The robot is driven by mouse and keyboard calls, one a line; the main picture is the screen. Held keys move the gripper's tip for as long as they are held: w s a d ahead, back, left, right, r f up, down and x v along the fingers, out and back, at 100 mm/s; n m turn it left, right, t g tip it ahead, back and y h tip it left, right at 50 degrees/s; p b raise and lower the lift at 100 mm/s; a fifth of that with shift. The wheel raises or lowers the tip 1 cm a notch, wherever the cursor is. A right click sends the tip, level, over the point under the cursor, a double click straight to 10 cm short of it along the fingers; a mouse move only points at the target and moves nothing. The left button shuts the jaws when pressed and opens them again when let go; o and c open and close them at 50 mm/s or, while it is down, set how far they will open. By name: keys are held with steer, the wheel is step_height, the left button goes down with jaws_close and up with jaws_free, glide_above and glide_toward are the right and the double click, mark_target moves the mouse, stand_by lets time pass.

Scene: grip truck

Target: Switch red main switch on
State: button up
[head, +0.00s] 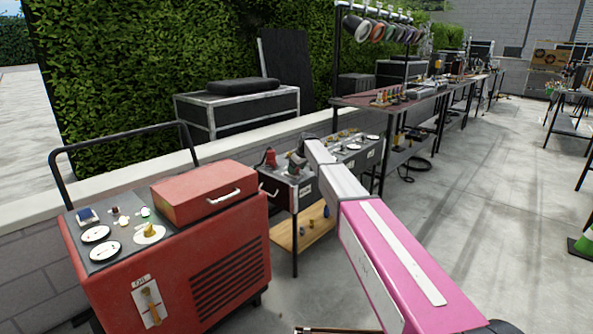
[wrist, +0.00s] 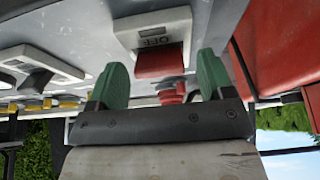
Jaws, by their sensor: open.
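A red switch (wrist: 160,65) sits on a light-coloured plate (wrist: 153,24) marked OFF, on a grey panel, in the wrist view. My gripper (wrist: 160,70) is open, with one green finger on each side of the red switch and a gap on both sides. Nothing is held. A smaller red part (wrist: 170,93) shows just below the switch between the fingers. In the head view my arm reaches toward a dark equipment case (head: 275,188) beside the red cart. The switch cannot be made out clearly there.
A red wheeled cart (head: 150,270) with a black handle and small items on top stands at the left. A red box (head: 205,190) lies on it. A long table (head: 400,95) with gear stands behind. Another plate with a dark switch (wrist: 40,65) is nearby. Floor at right is mostly clear.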

steer(key=shift+f, duration=0.2)
steer(key=c, duration=0.9)
steer(key=shift+w+a, duration=0.1)
steer(key=g+h, duration=0.1)
steer(key=w+a+g+h, duration=0.1)
steer(key=h, duration=0.1)
steer(key=shift+a+r, duration=0.1)
steer(key=shift+r, duration=0.1)
steer(key=shift+w+a+g+h, duration=0.15)
steer(key=shift+a+g+h, duration=0.05)
steer(key=shift+g+h, duration=0.4)
steer(key=shift+w+a+g+h, duration=0.1)
steer(key=shift+a+g+h, duration=0.05)
steer(key=shift+g+h, duration=0.4)
steer(key=o, duration=0.9)
